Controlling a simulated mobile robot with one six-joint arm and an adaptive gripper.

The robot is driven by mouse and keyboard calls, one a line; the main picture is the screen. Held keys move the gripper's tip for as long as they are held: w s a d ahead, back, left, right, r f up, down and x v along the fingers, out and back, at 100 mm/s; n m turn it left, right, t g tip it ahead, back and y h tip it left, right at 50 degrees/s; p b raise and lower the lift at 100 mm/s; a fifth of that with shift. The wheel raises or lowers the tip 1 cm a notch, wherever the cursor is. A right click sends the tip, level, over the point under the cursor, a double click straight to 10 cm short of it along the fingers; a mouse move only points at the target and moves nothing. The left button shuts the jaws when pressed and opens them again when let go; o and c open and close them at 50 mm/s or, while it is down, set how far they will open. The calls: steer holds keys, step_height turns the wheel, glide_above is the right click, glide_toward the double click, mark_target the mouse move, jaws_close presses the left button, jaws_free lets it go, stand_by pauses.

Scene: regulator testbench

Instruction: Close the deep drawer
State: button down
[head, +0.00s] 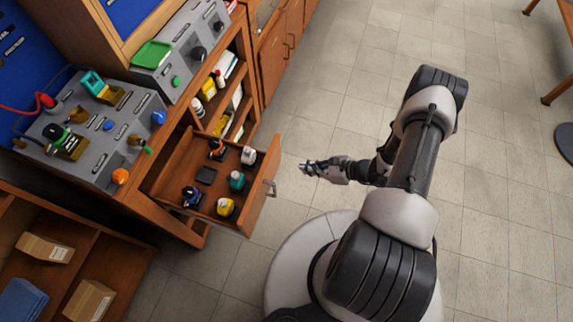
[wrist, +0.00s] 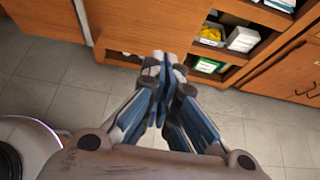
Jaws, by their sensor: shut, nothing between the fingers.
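The deep drawer (head: 262,190) is a wooden drawer pulled well out of the bench.
A grey control panel (head: 75,125) with knobs sits on the bench above the drawer. Open shelves (head: 235,90) with bottles and boxes are beside it, with closed cabinets (head: 275,50) beyond. A lower shelf (head: 120,257) holds boxes.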

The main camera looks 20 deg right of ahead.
steer(key=b, duration=0.1)
glide_toward(276, 164)
steer(key=x, duration=0.5)
steer(key=shift+s+d+f, duration=0.15)
steer(key=shift+d+f, duration=0.1)
steer(key=shift+f, duration=0.15)
steer(key=shift+w+a, duration=0.3)
steer(key=shift+a, duration=0.1)
